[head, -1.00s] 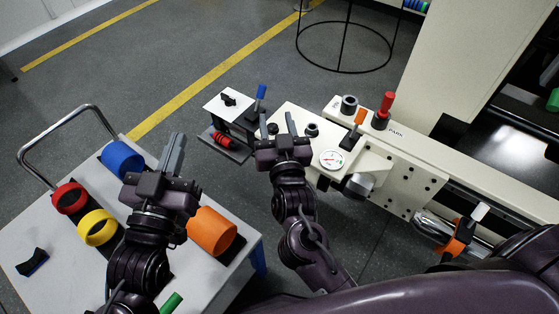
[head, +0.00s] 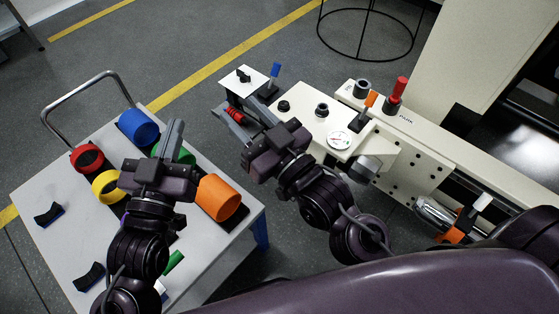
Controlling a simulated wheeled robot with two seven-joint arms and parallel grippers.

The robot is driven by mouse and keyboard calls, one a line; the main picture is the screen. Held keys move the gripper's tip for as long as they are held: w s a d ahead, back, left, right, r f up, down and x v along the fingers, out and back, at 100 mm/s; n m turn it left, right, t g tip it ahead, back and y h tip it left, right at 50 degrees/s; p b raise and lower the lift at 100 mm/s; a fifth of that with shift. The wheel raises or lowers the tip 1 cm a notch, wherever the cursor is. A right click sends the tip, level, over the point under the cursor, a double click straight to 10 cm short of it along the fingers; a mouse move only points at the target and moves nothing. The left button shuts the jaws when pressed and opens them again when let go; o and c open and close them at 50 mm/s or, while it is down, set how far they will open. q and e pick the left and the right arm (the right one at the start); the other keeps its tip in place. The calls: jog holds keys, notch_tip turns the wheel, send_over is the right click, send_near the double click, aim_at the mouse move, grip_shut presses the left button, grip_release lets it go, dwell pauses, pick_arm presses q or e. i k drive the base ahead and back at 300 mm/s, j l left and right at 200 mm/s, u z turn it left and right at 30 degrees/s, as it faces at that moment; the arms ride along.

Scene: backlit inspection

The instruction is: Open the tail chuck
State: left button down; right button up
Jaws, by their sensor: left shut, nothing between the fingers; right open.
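The cream machine unit (head: 395,160) stands at the right, with a round dial (head: 340,139), an orange-topped lever (head: 370,99) and a red-topped lever (head: 400,87) by the word PARK. A metal cylinder with an orange collar (head: 452,236) sits lower right. I cannot tell for sure which part is the tail chuck. My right gripper (head: 236,108) is open and empty, over the near left end of the unit, pointing up-left at a small stand. My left gripper (head: 174,142) is shut and empty above the cart.
The small stand (head: 257,82) has a black knob, a blue-topped lever (head: 275,70) and a red coil-like part (head: 236,116). The grey cart (head: 60,240) carries blue, red, yellow and orange rings. Open floor lies between cart and machine, and behind them.

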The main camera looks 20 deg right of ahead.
aim_at(373, 152)
jog(key=k+l+u, duration=0.15)
jog(key=k+u, duration=0.55)
jog(key=u, duration=0.2)
